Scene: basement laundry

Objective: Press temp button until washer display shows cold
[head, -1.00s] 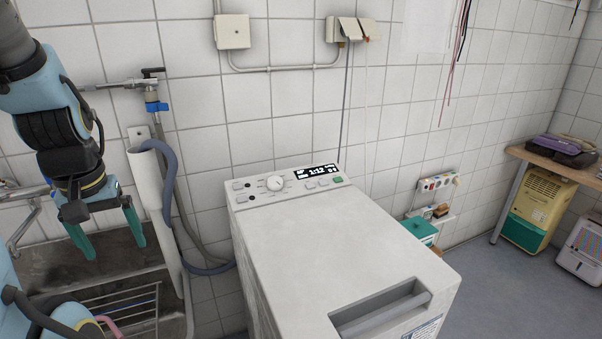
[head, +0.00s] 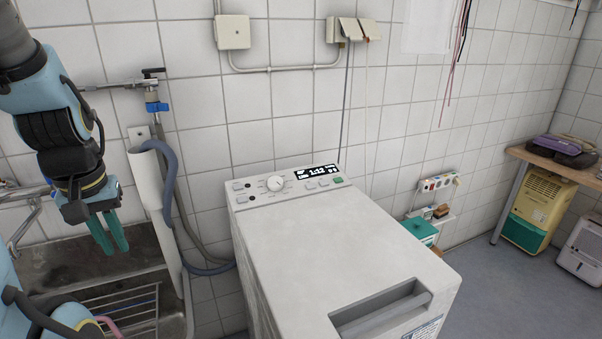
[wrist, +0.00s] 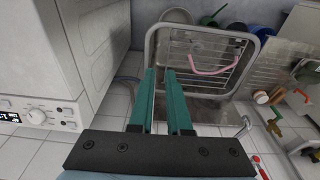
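The white top-loading washer (head: 345,245) stands in the middle of the head view. Its rear panel carries a round dial (head: 276,183), a lit black display (head: 316,172) and several small buttons (head: 317,184), one of them green (head: 338,180). The display seems to read 1:12 with small icons; I cannot read a temperature or the button labels. The panel's edge also shows at the left of the wrist view (wrist: 38,115). My gripper (head: 115,250) hangs left of the washer above the sink, touching nothing. Its green fingers (wrist: 161,72) are close together with a narrow empty gap.
A metal sink (head: 75,265) with a wire rack lies below my gripper. A white pipe (head: 152,195) and a grey-blue hose (head: 170,185) stand between my gripper and the washer. The tiled wall is close behind. Air above the washer lid is free.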

